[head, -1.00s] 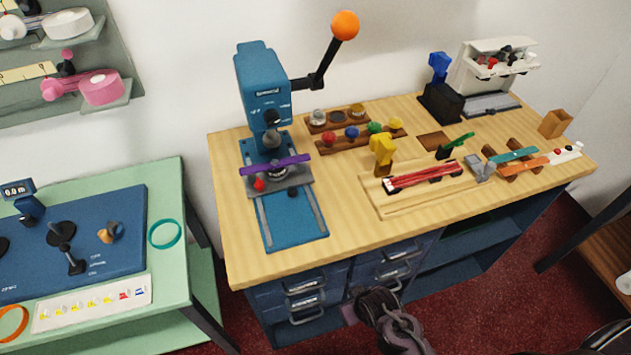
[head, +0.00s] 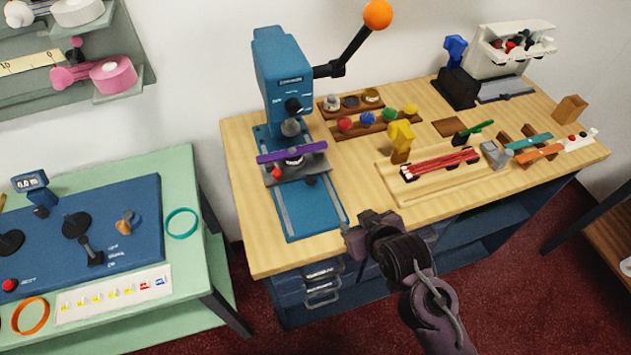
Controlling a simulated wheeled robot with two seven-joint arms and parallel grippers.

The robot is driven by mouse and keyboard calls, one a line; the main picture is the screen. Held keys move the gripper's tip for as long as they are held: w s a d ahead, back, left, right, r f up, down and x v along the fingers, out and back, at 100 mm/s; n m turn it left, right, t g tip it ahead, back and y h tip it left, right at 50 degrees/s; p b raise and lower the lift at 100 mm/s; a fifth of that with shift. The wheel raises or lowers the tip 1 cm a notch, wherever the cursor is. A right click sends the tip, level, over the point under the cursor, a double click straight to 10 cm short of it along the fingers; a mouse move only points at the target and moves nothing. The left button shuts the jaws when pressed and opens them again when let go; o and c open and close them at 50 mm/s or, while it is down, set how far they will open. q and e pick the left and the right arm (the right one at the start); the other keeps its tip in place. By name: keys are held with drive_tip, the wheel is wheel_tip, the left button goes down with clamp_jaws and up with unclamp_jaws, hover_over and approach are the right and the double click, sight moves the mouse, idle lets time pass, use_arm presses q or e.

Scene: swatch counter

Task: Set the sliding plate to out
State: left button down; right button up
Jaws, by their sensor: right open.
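The blue press (head: 283,80) stands at the left of the wooden bench. Its grey sliding plate (head: 317,165) sits at the back part of the blue rail base (head: 312,215), beneath the press head. The front stretch of the rails is bare. A purple strip (head: 265,158) lies across the plate. My right gripper (head: 354,240) is open and empty by the bench's front edge, just right of the rail base and apart from the plate. My left gripper is out of view.
The press lever with an orange ball (head: 377,14) rises to the right. A rack of coloured knobs (head: 375,124) and a wooden tray (head: 450,185) with red strips lie right of the press. A green table (head: 180,165) stands left.

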sight(314, 184)
drive_tip(key=w+a+t, duration=0.1)
drive_tip(key=a, duration=0.1)
drive_tip(key=w+a+r+n+t+y, duration=0.1)
drive_tip(key=w+a, duration=0.1)
drive_tip(key=w+a+r+n+t+y, duration=0.1)
drive_tip(key=a, duration=0.1)
drive_tip(key=shift+w+a+r, duration=0.15)
drive_tip(key=shift+w+a, duration=0.05)
drive_tip(key=p+x, duration=0.1)
drive_tip(key=x, duration=0.6)
drive_tip(key=shift+w+a, duration=0.15)
drive_tip(key=shift+w, duration=0.05)
clamp_jaws()
